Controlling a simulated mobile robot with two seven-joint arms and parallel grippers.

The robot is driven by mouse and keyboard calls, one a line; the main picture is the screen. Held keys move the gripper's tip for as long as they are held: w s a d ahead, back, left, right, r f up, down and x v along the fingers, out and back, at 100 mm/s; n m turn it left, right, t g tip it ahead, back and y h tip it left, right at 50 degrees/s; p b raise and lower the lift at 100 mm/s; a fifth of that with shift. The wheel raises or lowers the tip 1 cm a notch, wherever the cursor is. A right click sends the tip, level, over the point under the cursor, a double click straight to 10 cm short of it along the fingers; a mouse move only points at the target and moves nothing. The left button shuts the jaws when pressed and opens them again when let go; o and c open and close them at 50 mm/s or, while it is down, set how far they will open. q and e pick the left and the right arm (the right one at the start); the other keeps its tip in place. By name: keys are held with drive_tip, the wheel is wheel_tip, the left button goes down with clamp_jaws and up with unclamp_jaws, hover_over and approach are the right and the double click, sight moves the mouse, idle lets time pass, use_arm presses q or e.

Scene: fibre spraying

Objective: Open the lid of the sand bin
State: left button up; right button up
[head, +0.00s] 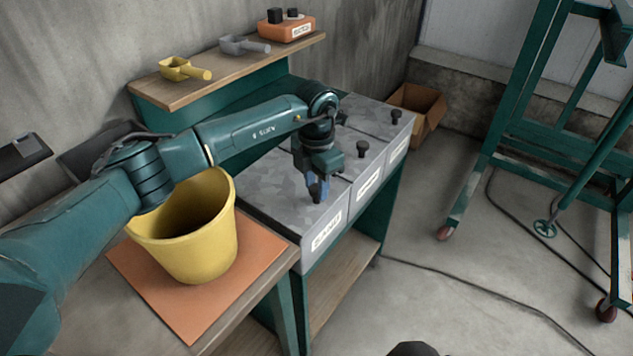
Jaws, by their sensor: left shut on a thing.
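The sand bin (326,236) is the nearest of a row of grey metal bins, with a white label reading SAND on its front. Its lid (275,207) is mottled grey and lies flat on the bin. My left gripper (317,194) comes down over this lid from above, near its right part. It is shut on the lid's knob, which the fingers hide. My right gripper is not in view.
Two more lidded bins with black knobs (362,149) stand behind. A yellow bucket (205,240) stands on an orange mat (262,248) at left, beneath my left arm. A shelf (226,72) with scoops (185,69) runs behind. A green frame (510,110) stands right on open floor.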

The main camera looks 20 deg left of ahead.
use_arm(q)
clamp_jaws()
drive_tip(key=shift+w+a, duration=0.2)
drive_tip(key=shift+a, duration=0.3)
drive_tip(key=b, duration=0.4)
hover_over(279, 181)
drive_tip(key=shift+f, duration=0.1)
drive_tip(key=a, duration=0.2)
drive_tip(key=w+a, duration=0.1)
drive_tip(key=a, duration=0.1)
drive_tip(key=w+a, duration=0.1)
drive_tip(key=a, duration=0.1)
drive_tip(key=shift+w+b, duration=0.1)
drive_tip(key=shift+b, duration=0.2)
drive_tip(key=shift+w+a+r, duration=0.2)
drive_tip(key=shift+w+a, duration=0.05)
drive_tip(key=shift+a, duration=0.35)
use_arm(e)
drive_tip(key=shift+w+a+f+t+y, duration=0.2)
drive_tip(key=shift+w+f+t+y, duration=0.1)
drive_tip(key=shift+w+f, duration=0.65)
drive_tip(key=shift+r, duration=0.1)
use_arm(q)
drive_tip(key=o, duration=0.9)
unclamp_jaws()
